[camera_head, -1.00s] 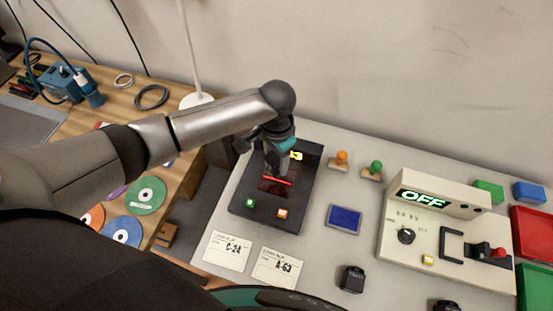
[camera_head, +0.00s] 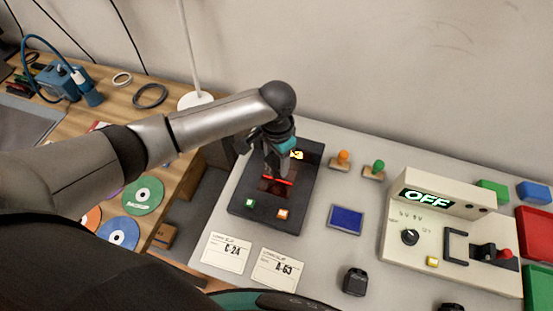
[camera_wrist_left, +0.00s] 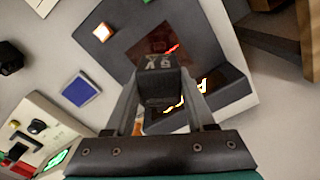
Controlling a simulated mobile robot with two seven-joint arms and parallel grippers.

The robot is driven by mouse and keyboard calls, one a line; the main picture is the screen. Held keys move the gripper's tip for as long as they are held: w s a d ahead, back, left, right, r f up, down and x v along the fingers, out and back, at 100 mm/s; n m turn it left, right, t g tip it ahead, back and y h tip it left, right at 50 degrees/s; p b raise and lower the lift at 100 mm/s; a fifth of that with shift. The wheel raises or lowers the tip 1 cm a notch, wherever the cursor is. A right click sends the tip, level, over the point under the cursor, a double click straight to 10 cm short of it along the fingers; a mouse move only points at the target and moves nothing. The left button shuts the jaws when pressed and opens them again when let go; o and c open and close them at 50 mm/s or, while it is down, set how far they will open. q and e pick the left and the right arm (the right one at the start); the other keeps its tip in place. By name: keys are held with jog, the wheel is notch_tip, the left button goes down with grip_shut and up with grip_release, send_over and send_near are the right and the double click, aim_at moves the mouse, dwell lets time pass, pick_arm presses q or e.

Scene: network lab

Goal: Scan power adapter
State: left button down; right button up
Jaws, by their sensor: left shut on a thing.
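My left gripper (camera_head: 268,172) is over the dark glass of a black scanner (camera_head: 236,208) on the grey table. In the left wrist view my left gripper (camera_wrist_left: 157,92) is shut on a black power adapter (camera_wrist_left: 157,80), whose end face bears light marks. A red line (camera_head: 278,181) glows on the glass beside the gripper. Whether the adapter touches the glass is unclear. My right gripper is not in view.
A black block (camera_head: 354,282) stands at the front of the table. A blue-screened pad (camera_head: 346,219), two labelled cards (camera_head: 226,253), two stamps (camera_head: 374,169) and a beige console (camera_head: 428,237) reading OFF lie around the scanner. Coloured bins (camera_head: 536,232) stand at the right.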

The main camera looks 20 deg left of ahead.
pick_arm(q)
jog(key=shift+r+p, duration=2.4)
jog(key=shift+f, duration=0.1)
